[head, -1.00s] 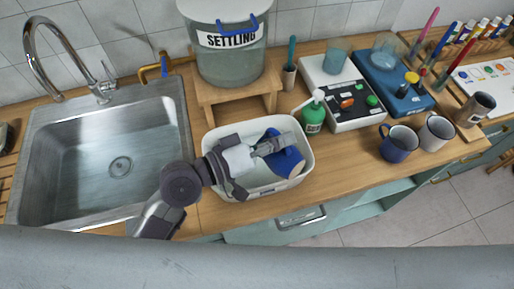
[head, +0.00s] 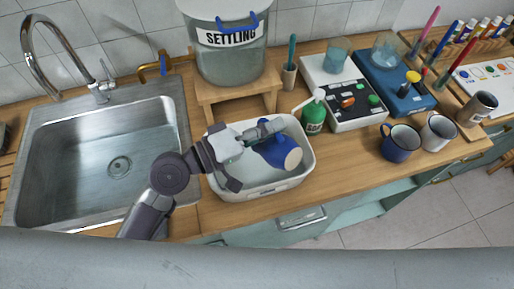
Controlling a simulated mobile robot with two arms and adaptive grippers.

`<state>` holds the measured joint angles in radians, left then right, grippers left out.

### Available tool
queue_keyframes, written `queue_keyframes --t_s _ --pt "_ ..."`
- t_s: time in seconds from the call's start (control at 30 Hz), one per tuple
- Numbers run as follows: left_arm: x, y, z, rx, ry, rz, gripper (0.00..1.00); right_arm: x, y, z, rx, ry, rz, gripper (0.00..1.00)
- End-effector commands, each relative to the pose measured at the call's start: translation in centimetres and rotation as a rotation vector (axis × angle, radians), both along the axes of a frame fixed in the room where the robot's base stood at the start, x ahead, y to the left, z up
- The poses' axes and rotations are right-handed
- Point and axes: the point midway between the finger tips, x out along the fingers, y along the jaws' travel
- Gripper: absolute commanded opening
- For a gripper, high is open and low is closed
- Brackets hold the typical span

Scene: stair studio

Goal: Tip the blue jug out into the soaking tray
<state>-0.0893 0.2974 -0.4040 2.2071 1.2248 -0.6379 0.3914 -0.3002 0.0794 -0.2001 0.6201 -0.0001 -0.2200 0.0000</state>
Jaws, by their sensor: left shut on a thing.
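The blue jug (head: 277,150) is tilted on its side over the white soaking tray (head: 303,184), its pale round face turned to the lower right. My left gripper (head: 268,130) is shut on the jug's upper left side; the exact grip is partly hidden by the fingers. The tray stands on the wooden counter, right of the sink, and its inside looks pale. I cannot tell whether anything runs out of the jug. My right gripper is not in view.
The sink (head: 120,166) lies to the left. A settling tank (head: 228,60) stands on a wooden stand behind the tray. A green bottle (head: 313,118) is close to the tray's right rim. Two mugs, one a dark blue mug (head: 399,144), stand further right.

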Motion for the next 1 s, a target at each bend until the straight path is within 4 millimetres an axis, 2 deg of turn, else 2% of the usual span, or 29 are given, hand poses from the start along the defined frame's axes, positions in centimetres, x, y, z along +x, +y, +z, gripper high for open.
queue_keyframes --t_s 0.1,0.17,0.27,0.3,0.4,0.57,0.8,0.93,1.0 --pt "-0.3 -0.3 0.4 0.021 -0.024 0.0 0.0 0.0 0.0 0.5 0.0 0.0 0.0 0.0" --pt "-1.5 -1.5 0.3 0.115 -0.114 -0.002 0.0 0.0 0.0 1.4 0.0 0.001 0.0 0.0" --pt "-2.9 -2.9 -1.0 0.272 -0.266 0.003 0.0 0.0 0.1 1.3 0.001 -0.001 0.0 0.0" --pt "-3.0 -3.1 -0.3 0.305 -0.3 0.005 0.0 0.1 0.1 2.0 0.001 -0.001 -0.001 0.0" --pt "-3.1 -3.1 -0.8 0.328 -0.318 0.004 0.0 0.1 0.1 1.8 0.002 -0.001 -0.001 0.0" --pt "-3.5 -3.5 -0.3 0.37 -0.36 0.005 0.0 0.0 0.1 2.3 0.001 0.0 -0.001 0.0" --pt "-5.5 -5.5 0.6 0.484 -0.472 0.0 0.0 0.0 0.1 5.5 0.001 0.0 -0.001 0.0" --pt "-6.3 -6.3 -1.2 0.607 -0.592 -0.003 0.0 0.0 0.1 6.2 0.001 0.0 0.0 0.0" --pt "-6.5 -6.5 -0.5 0.651 -0.64 -0.001 0.0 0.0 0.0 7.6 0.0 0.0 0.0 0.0"
